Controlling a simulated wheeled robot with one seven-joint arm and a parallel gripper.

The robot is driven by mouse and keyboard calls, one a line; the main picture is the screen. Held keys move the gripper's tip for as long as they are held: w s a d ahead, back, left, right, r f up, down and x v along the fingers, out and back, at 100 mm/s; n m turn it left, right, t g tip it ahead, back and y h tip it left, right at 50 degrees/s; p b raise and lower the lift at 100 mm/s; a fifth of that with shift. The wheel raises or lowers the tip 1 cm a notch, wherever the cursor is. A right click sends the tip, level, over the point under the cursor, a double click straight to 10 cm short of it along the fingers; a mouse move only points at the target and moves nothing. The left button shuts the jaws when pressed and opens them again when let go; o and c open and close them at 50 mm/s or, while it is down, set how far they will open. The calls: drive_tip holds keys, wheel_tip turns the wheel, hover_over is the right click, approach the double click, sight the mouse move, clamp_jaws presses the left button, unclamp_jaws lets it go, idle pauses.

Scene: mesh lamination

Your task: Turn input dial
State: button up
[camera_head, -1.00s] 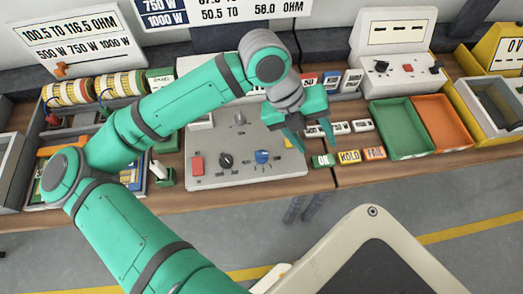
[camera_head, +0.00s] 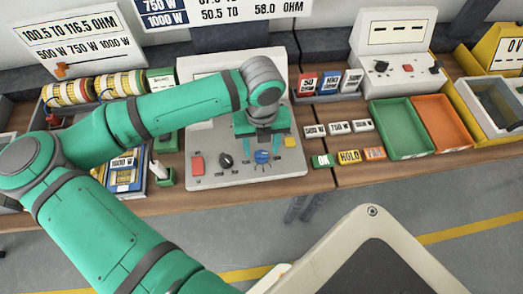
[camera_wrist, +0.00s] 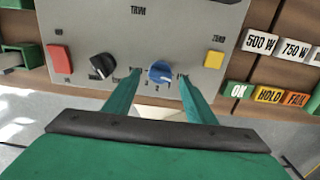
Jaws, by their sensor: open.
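The grey control panel (camera_head: 215,179) lies on the bench and carries a blue dial (camera_head: 262,157), a black dial (camera_head: 226,160), a red button (camera_head: 197,165) and a yellow button (camera_head: 290,142). My gripper (camera_head: 262,142) is open above the blue dial. In the wrist view, the blue dial (camera_wrist: 160,72) lies between the two fingertips (camera_wrist: 159,76), with a gap on each side. I cannot tell how high the fingertips are above the panel. The black dial (camera_wrist: 103,66) is left of the fingers in the wrist view, and its pointer is tilted.
Green OK, yellow HOLD (camera_head: 349,156) and orange FAIL blocks sit right of the panel, with white watt blocks (camera_head: 338,127) behind them. Green (camera_head: 372,112) and orange trays stand farther right. A small green holder (camera_head: 165,180) stands close at the panel's left.

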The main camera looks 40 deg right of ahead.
sight(261, 153)
drive_tip(key=shift+f, duration=1.8)
drive_tip(key=c, duration=1)
